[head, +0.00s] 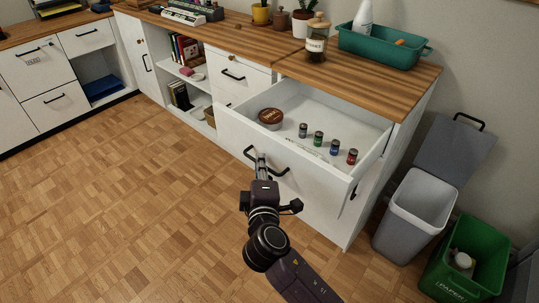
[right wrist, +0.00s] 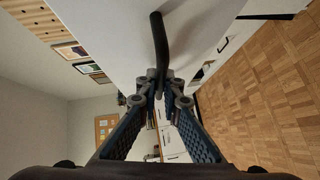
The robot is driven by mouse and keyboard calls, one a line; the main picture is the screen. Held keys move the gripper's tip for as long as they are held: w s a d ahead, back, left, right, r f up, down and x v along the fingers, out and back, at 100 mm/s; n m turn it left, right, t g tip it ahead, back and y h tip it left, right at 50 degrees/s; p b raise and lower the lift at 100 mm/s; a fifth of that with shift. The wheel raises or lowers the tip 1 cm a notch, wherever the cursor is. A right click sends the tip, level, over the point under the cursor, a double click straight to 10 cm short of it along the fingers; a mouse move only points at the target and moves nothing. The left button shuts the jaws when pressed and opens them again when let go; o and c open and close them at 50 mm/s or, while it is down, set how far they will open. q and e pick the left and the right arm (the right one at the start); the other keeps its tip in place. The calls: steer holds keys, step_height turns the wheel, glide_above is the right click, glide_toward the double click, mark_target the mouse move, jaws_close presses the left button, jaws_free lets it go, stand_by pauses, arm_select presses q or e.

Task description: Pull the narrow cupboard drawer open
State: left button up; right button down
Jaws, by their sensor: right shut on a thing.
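A white cupboard drawer (head: 290,158) stands pulled out from under the wooden top, its inside showing. Its black bar handle (head: 282,171) runs across the front; a black bar also shows in the right wrist view (right wrist: 159,40). My right gripper (head: 261,163) is at the left part of this handle. In the right wrist view its fingertips (right wrist: 160,82) are closed around the bar. A round brown tin (head: 271,118) and several small coloured cylinders (head: 319,139) are in the drawer. My left gripper is not in view.
A grey bin (head: 414,205) with its lid up and a green paper bin (head: 466,262) stand right of the cupboard. A teal tray (head: 383,47) and a jar (head: 317,40) are on the top. The parquet floor (head: 130,200) left of my arm is clear.

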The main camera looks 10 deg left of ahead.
steer(key=shift+s+a+f, duration=0.1)
steer(key=shift+s+a, duration=0.15)
steer(key=shift+s, duration=0.15)
steer(key=c, duration=2.4)
jaws_free()
steer(key=v, duration=1.2)
